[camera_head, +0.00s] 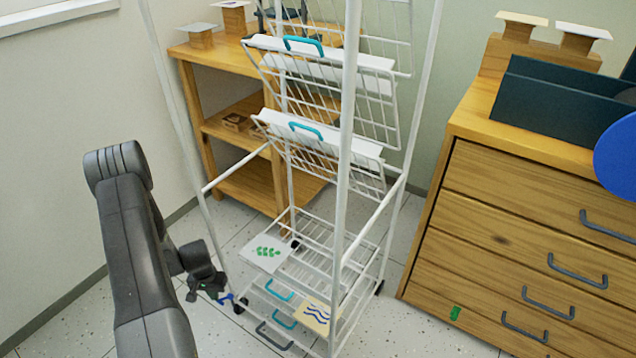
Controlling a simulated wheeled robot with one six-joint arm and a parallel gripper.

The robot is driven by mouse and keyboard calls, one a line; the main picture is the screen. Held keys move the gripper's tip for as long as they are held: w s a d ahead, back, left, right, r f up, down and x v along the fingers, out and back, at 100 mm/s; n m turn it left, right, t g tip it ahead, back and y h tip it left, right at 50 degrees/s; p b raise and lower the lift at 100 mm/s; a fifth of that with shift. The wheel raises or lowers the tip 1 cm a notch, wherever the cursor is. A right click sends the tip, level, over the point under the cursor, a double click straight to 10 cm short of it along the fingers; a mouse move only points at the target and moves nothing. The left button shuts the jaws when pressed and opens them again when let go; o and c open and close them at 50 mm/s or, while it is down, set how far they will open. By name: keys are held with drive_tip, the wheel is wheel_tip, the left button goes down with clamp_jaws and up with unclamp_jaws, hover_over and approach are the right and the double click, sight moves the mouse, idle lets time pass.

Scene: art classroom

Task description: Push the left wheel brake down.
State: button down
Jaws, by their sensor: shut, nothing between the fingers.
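A white wire drying rack (347,150) on casters stands in the middle of the view. Its left wheel (240,305) is a small black caster at the foot of the left front corner. A small blue brake lever (226,299) sticks out to the left of that wheel. My dark grey gripper (208,291) is low over the floor, just left of the wheel and right by the lever. It is shut and empty. Whether it touches the lever cannot be told, and the lever's exact tilt is too small to read.
A wooden shelf (205,125) stands behind the rack. A wooden drawer cabinet (520,230) with grey handles is at the right, and a wall closes the left. Printed cards (265,252) lie on the rack's lower tiers. Speckled floor (430,335) is clear in front of the cabinet.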

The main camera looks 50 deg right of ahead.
drive_tip(key=shift+f, duration=0.1)
drive_tip(key=shift+f+b, duration=1.6)
drive_tip(key=shift+b, duration=0.05)
drive_tip(key=shift+r, duration=0.15)
wheel_tip(320, 180, up, 7)
drive_tip(key=a+p, duration=0.2)
drive_tip(key=p, duration=0.1)
drive_tip(key=shift+s+p, duration=0.15)
drive_tip(key=shift+p, duration=0.15)
drive_tip(key=shift+f, duration=0.2)
drive_tip(key=shift+d+f+b, duration=0.35)
drive_tip(key=shift+f+b, duration=0.25)
drive_tip(key=shift+f, duration=0.55)
drive_tip(key=shift+d+f+b, duration=0.3)
drive_tip(key=shift+f+b, duration=0.3)
drive_tip(key=shift+f, duration=0.55)
drive_tip(key=shift+d+f+b, duration=0.35)
drive_tip(key=shift+f+b, duration=0.25)
drive_tip(key=shift+f, duration=0.55)
